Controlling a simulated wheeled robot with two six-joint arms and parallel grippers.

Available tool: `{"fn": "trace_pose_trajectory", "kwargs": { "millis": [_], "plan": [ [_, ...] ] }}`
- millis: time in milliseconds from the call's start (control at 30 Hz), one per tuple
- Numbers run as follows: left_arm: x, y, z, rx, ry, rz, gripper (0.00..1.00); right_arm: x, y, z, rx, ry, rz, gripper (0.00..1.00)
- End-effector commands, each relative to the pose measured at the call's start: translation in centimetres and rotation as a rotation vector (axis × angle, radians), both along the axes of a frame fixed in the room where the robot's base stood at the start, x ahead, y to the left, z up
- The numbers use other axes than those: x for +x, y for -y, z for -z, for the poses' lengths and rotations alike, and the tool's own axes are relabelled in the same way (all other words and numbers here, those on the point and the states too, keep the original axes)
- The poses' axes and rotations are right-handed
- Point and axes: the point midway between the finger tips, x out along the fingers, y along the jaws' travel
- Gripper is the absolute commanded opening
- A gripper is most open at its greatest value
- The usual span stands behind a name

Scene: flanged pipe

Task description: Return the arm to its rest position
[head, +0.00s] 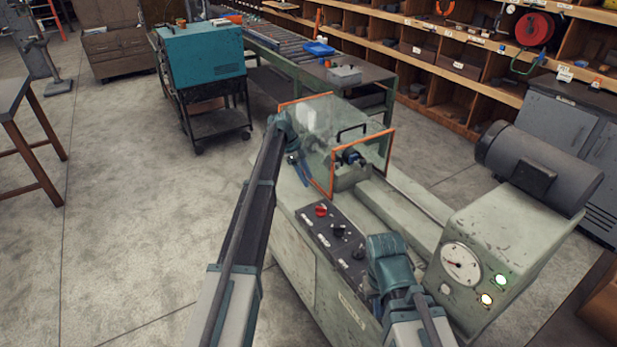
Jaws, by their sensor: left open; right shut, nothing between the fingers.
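My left arm (250,225) reaches up the middle of the picture to the left side of the machine's clear guard. Its wrist (284,132) is bent down there, and my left gripper (302,176) is small beside the orange-edged panel, open with nothing seen in it. It cannot be told whether it touches the guard. My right arm (418,318) comes in from the bottom and ends in a teal joint (387,258) over the machine's front, beside the control panel. My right gripper is hidden behind that joint. No flanged pipe can be made out for certain.
The green machine (292,228) has a clear guard (325,125) with orange edges, a control panel (335,235) with knobs, a gauge (460,263) and a motor (540,165). A teal cabinet (203,58) on a cart stands behind. Open floor lies to the left.

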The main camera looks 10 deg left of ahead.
Motion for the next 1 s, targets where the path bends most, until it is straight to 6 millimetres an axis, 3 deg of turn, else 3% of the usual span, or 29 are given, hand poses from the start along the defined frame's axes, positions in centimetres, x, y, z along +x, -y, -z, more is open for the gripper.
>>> {"fn": "trace_pose_trajectory", "kwargs": {
  "millis": [333, 467, 567, 700, 800, 1000],
  "plan": [
    [-0.1, 0.0, 0.1, 0.0, 0.0, -0.001, 0.45, 0.0, 0.0, 0.1, 0.0, 0.0, 0.0, 0.0],
    [-2.1, 1.8, 0.2, 0.017, -0.025, -0.036, 0.45, 0.0, 0.0, 0.1, 0.0, 0.0, 0.0, 0.0],
    [-6.5, 5.3, 0.5, 0.062, -0.083, -0.129, 0.45, 0.0, 0.0, 0.1, 0.0, 0.0, 0.0, 0.0],
    [-15.4, 10.9, 1.1, 0.168, -0.176, -0.345, 0.45, 0.0, 0.0, 0.1, 0.0, 0.0, 0.0, 0.0],
    [-22.1, 13.9, 1.4, 0.25, -0.222, -0.524, 0.45, 0.0, 0.0, 0.1, 0.0, 0.0, 0.0, 0.0],
    [-34.6, 17.0, 1.7, 0.385, -0.241, -0.889, 0.45, 0.0, 0.0, 0.1, 0.0, 0.0, 0.0, 0.0]
  ]
}}
